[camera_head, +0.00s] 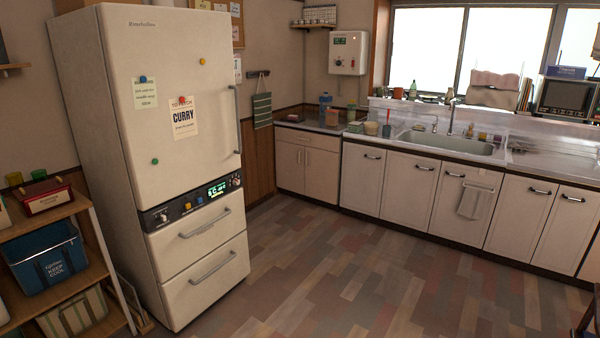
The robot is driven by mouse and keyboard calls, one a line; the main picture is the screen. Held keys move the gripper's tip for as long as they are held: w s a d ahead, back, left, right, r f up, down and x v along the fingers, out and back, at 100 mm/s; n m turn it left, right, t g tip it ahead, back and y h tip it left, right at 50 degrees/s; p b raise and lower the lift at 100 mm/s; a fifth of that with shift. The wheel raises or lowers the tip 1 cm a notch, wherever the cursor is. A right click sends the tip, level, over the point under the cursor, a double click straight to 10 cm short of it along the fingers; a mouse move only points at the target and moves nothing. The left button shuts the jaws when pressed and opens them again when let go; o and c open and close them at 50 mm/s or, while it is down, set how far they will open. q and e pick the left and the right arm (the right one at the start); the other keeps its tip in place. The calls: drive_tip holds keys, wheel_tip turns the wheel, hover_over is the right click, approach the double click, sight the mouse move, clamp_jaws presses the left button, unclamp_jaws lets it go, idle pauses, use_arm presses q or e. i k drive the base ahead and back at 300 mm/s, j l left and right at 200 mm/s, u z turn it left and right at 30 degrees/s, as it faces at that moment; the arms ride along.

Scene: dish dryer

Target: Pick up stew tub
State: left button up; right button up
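I cannot identify a stew tub for certain in the head view. Several small containers stand on the far counter, left of the sink. Among them are a blue container (325,99) and a greenish one (351,113), both too small to read. Neither of my grippers is in view.
A tall white fridge (165,55) with closed door and drawers stands at left. A wooden shelf (85,278) beside it holds a blue cooler (48,262). White cabinets with a sink (450,144) line the back. The tiled floor (340,260) between is clear.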

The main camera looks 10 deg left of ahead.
sight(331, 115)
drive_tip(key=i+u, duration=0.1)
drive_tip(key=i, duration=2)
drive_tip(key=i+u, duration=0.25)
drive_tip(key=i, duration=0.35)
drive_tip(key=i+l+u, duration=0.2)
drive_tip(key=i, duration=0.35)
drive_tip(key=i+l+u, duration=0.25)
drive_tip(key=i, duration=0.35)
drive_tip(key=i+l+u, duration=0.25)
drive_tip(key=i+l, duration=0.25)
